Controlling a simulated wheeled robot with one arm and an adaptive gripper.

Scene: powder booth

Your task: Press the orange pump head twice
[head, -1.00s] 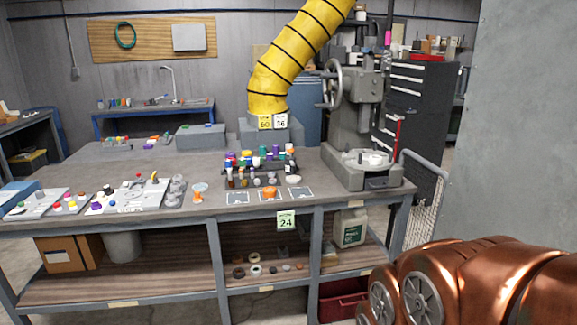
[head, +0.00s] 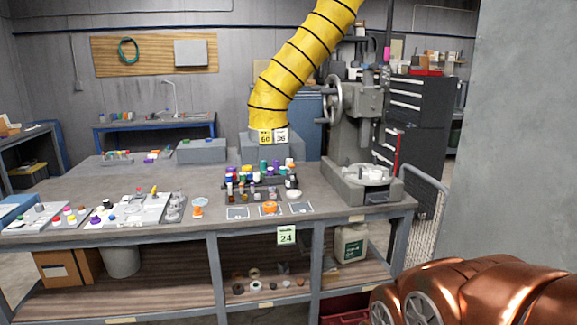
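Two small orange items stand near the front edge of the workbench (head: 100,248). One orange item (head: 197,211) is left of the bottle rack, next to a small pale round piece. The other orange item (head: 269,208) sits on the middle one of several small grey plates. At this size I cannot tell which is the orange pump head. My copper-coloured arm shows at the bottom right, apart from the bench. My gripper is outside the picture.
A dark rack (head: 252,190) of colourful bottles stands behind the plates. Panels with coloured buttons (head: 125,208) lie at left. A grey press machine (head: 358,140) stands at right. A yellow hose (head: 300,70) hangs above the back. A grey wall (head: 525,120) fills the right side.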

